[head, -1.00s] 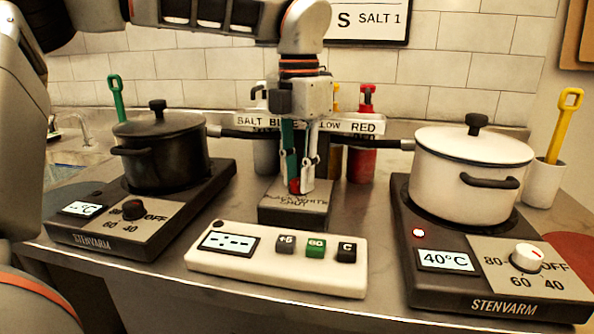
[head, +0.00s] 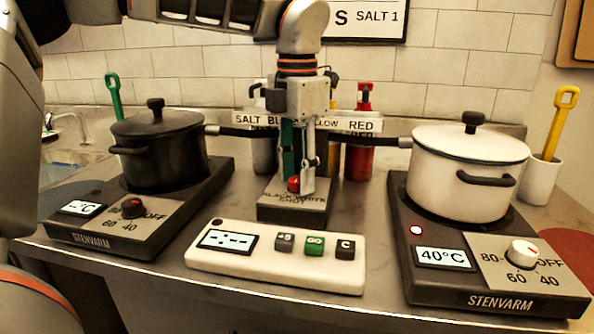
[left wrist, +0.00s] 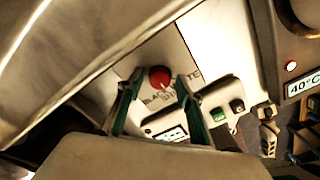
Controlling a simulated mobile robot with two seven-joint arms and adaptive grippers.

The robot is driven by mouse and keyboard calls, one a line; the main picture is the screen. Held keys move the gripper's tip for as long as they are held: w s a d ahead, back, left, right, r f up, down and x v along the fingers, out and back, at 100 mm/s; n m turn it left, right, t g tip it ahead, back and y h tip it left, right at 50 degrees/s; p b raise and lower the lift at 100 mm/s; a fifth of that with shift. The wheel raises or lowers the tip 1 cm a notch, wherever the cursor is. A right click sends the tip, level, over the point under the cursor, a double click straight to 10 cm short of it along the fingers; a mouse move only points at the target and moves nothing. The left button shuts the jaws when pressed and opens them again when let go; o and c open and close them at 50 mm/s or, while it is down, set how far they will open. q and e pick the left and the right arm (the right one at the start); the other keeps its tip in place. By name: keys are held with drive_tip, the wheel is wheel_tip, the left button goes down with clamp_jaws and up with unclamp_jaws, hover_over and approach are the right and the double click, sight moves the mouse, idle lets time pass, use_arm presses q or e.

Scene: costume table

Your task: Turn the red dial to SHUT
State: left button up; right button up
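The red dial (head: 293,184) sits on top of a grey box (head: 290,213) lettered BLACK, WHITE and SHUT. My left gripper (head: 299,180) points down at the dial from above. In the left wrist view its two fingers (left wrist: 153,108) are apart, with the dial (left wrist: 160,78) showing between them. I cannot tell whether the fingers touch it. A pale mark on the dial points toward the lettering side, but the exact setting is too small to read. My right gripper is not in the head view; grey jointed parts in the left wrist view may belong to it.
A white button panel (head: 275,276) stands in front of the box. A black pot (head: 160,150) on a hob is at left, a white pot (head: 465,178) on a hob at right. Their handles reach toward my gripper. Bottles, including a red one (head: 360,160), stand behind.

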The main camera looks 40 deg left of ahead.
sight(297, 178)
use_arm(q)
wheel_tip(297, 178, up, 12)
idle(0.8)
idle(0.4)
